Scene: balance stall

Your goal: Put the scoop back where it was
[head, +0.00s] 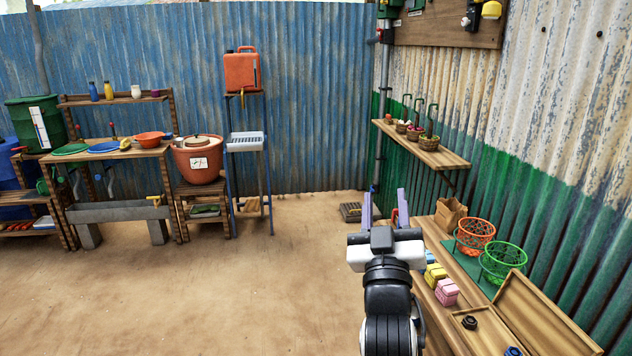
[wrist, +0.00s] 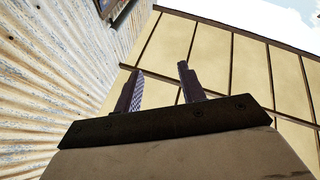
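My gripper (head: 384,205) is in the middle right of the head view, at the left edge of the wooden bench (head: 460,262). Its two purple fingers stand apart with nothing between them. The wrist view shows the same open, empty fingers (wrist: 161,88) against a wall and a panelled surface. I cannot identify a scoop for certain in either view. A small red thing (head: 395,218) shows just beside the right finger, partly hidden. A small yellow thing (head: 125,144) lies by the orange bowl (head: 149,139) on the far left table; its shape is too small to tell.
The bench holds an orange basket (head: 474,235), a green basket (head: 502,259), a paper bag (head: 449,213), yellow blocks (head: 435,274), pink blocks (head: 446,291) and a wooden tray (head: 540,312). A wall shelf (head: 425,150) holds small baskets. The dirt floor (head: 240,285) is clear on the left.

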